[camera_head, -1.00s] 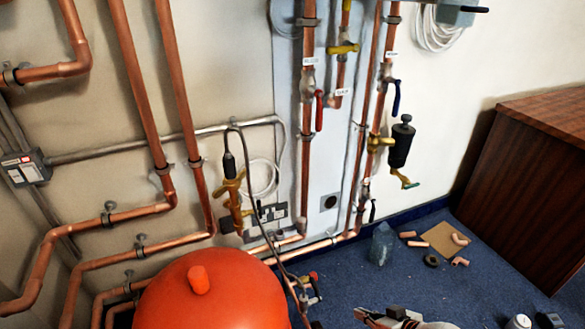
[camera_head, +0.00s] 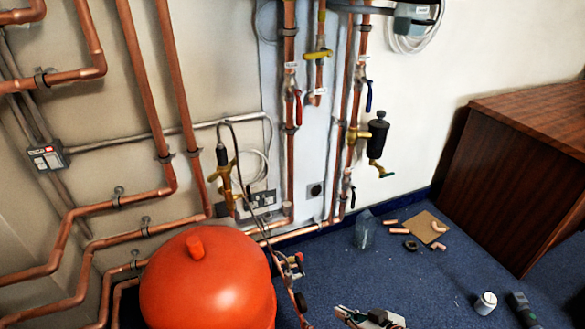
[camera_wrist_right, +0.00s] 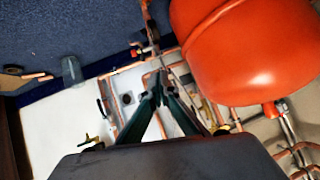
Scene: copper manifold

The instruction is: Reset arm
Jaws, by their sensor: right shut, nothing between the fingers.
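My right gripper (camera_head: 343,312) shows at the bottom edge of the head view, partly cut off by the frame. In the right wrist view its two dark fingers (camera_wrist_right: 158,92) meet at the tips, shut and empty. They point towards the lower wall with the pipes and stay apart from it as far as I can tell. My left gripper is not in view.
An orange-red vessel (camera_head: 205,285) stands left of the gripper, with copper pipes (camera_head: 290,150) on the wall behind. A wooden cabinet (camera_head: 525,170) stands right.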

